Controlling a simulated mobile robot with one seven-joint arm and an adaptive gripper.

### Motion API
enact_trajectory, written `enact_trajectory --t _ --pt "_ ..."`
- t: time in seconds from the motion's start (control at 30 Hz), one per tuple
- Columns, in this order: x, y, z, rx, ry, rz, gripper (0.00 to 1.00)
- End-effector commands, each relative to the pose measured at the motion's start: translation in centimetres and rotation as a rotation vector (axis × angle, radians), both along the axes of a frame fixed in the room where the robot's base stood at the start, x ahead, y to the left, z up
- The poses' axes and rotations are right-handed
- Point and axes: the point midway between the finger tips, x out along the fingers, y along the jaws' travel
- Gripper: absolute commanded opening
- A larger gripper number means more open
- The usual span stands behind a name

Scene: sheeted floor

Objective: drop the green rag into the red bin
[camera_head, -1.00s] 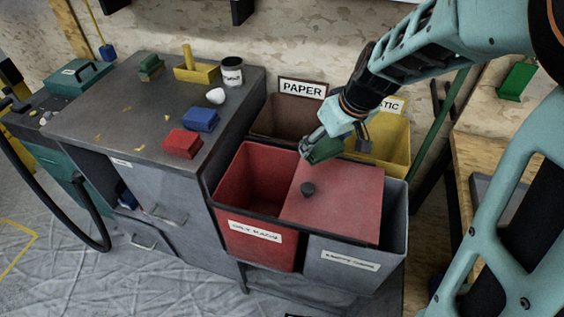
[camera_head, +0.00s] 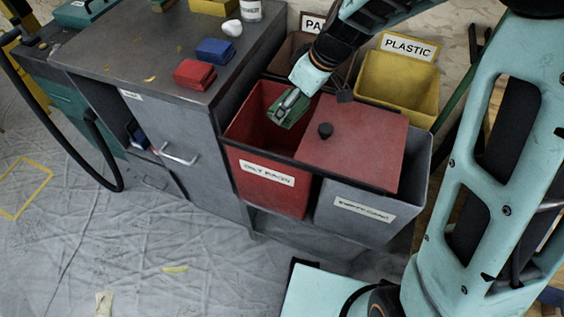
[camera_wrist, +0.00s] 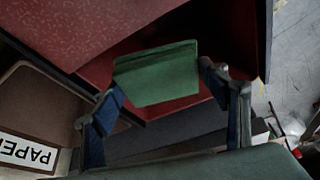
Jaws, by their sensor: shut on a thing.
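The green rag (camera_head: 286,113) is a folded block held in my gripper (camera_head: 285,106). In the wrist view the rag (camera_wrist: 157,75) shows between the two fingers of my gripper (camera_wrist: 165,100). My gripper is shut on it. The red bin (camera_head: 256,194) has a label that seems to read "OILY RAGS", and its top is open. The rag and the fingertips are over the bin's opening. From these views I cannot tell how far they reach below the rim. The bin's floor is partly dark.
A red lid (camera_head: 352,146) with a black knob lies beside the opening, over the grey bin (camera_head: 352,222). Behind stand the brown paper bin (camera_head: 283,66) and the yellow plastic bin (camera_head: 398,91). A grey cabinet (camera_head: 187,150) stands left, with red and blue rags on top.

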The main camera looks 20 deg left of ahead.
Motion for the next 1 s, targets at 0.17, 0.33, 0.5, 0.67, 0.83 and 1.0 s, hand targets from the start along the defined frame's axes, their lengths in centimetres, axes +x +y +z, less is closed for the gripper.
enact_trajectory --t 0.17,0.33,0.5,0.67,0.83,1.0 --pt "-0.01 0.00 -1.42 0.000 0.000 0.000 0.46" --pt "0.00 -0.02 -1.40 0.000 0.000 0.000 0.46" --pt "0.00 -0.02 -1.39 0.000 0.000 0.000 0.78" --pt "-0.01 -0.02 -1.39 0.000 0.000 0.000 0.89" --pt "-0.01 -0.03 -1.41 0.000 0.000 -0.001 0.89" --pt "-0.03 -0.27 -0.69 0.001 -0.002 -0.002 0.89"
